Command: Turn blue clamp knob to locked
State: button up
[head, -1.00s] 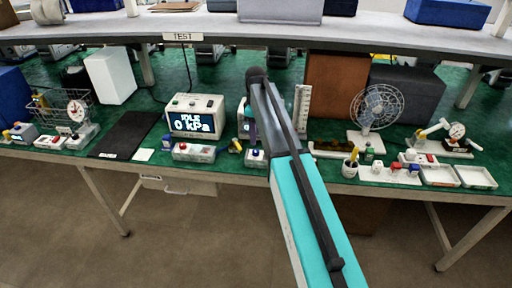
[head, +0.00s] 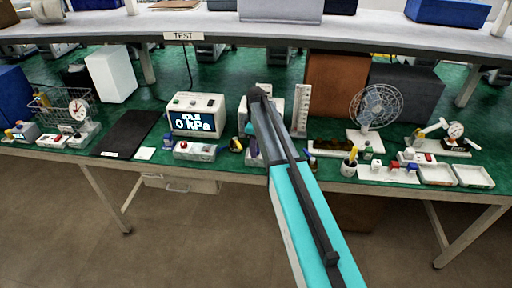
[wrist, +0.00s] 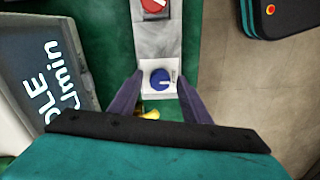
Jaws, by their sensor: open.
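The blue clamp knob (wrist: 160,78) shows in the wrist view on a small white block (wrist: 147,92). A pale mark lies at its right side; I cannot read a locked label. My gripper (wrist: 160,73) is open, with one purple finger on each side of the knob. I cannot tell whether either finger touches it. In the head view my arm and a purple finger (head: 253,147) cover most of the block and the knob.
A red knob (wrist: 154,5) sits on the grey strip beyond the block. A display unit (wrist: 45,85) stands close on the left, and a yellow item (wrist: 150,113) lies near the block. In the head view a pressure display box (head: 196,115) stands left of my arm.

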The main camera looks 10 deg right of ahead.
jog(key=c, duration=1)
jog(key=shift+c, duration=0.2)
jog(key=shift+m, duration=0.5)
jog(key=m+b, duration=0.1)
jog(key=m, duration=0.2)
jog(key=shift+m, duration=0.3)
jog(key=m, duration=0.4)
jog(key=shift+b, duration=0.35)
jog(key=m, duration=0.4)
jog(key=shift+m, duration=0.4)
jog(key=m, duration=0.4)
jog(key=shift+m+b, duration=0.3)
jog(key=shift+b, duration=0.1)
